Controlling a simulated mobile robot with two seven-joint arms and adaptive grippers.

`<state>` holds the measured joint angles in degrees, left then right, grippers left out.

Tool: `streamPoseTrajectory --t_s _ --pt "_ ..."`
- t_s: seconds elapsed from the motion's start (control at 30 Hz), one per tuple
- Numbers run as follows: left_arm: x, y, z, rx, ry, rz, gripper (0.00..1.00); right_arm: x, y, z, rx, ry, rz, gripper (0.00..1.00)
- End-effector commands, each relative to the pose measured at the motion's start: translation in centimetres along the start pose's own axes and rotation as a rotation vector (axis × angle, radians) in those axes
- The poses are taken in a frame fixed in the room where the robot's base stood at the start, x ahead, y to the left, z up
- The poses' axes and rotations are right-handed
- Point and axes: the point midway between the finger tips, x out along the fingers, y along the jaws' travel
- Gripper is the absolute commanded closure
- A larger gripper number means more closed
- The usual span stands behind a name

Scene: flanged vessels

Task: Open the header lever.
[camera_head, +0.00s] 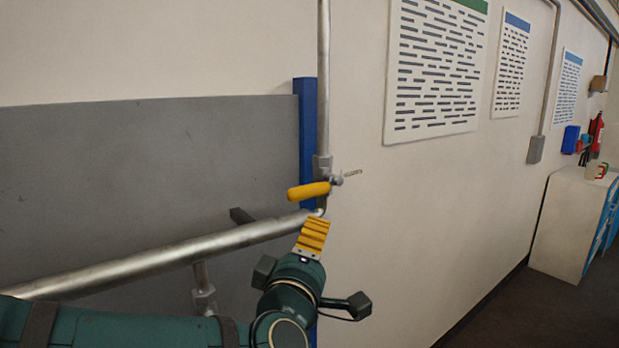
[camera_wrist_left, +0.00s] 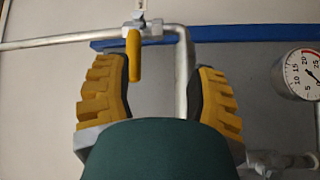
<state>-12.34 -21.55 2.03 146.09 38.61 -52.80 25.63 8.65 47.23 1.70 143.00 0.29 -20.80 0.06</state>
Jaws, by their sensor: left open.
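The header lever has a yellow handle (camera_head: 309,190), which points left from the valve (camera_head: 323,170) on the vertical pipe. In the left wrist view the handle (camera_wrist_left: 134,57) shows between my fingers, closer to the left one. My left gripper (camera_head: 312,228) is just below the handle in the head view, with its yellow ribbed pads facing up. It also shows in the left wrist view (camera_wrist_left: 160,80), with its fingers wide apart and nothing gripped. Whether the handle is within finger reach or beyond the tips is unclear. My right gripper is not in view.
A thick metal pipe (camera_head: 150,261) runs from lower left to the valve area. A blue post (camera_head: 307,130) stands behind the vertical pipe (camera_head: 323,80). A pressure gauge (camera_wrist_left: 302,75) is right of my fingers in the left wrist view.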

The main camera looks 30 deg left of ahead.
Motion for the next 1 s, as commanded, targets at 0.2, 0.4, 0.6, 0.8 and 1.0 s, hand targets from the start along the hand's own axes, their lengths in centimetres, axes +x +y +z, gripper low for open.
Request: streamPoseTrajectory --t_s 0.2,0.4,0.6,0.8,1.0 --pt "-1.3 3.3 -3.1 -0.102 0.072 0.051 0.43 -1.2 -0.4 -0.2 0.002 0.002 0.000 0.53" --pt "0.7 3.5 -3.3 -0.105 0.075 0.050 0.43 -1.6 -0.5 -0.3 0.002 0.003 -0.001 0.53" --pt "4.5 3.6 -3.6 -0.102 0.075 0.050 0.43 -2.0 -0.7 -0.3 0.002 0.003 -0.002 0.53" --pt "8.4 3.8 -3.9 -0.102 0.075 0.051 0.43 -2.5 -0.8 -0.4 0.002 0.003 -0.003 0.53" --pt "11.1 4.0 -4.1 -0.103 0.075 0.052 0.43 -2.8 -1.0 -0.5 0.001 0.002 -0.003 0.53"
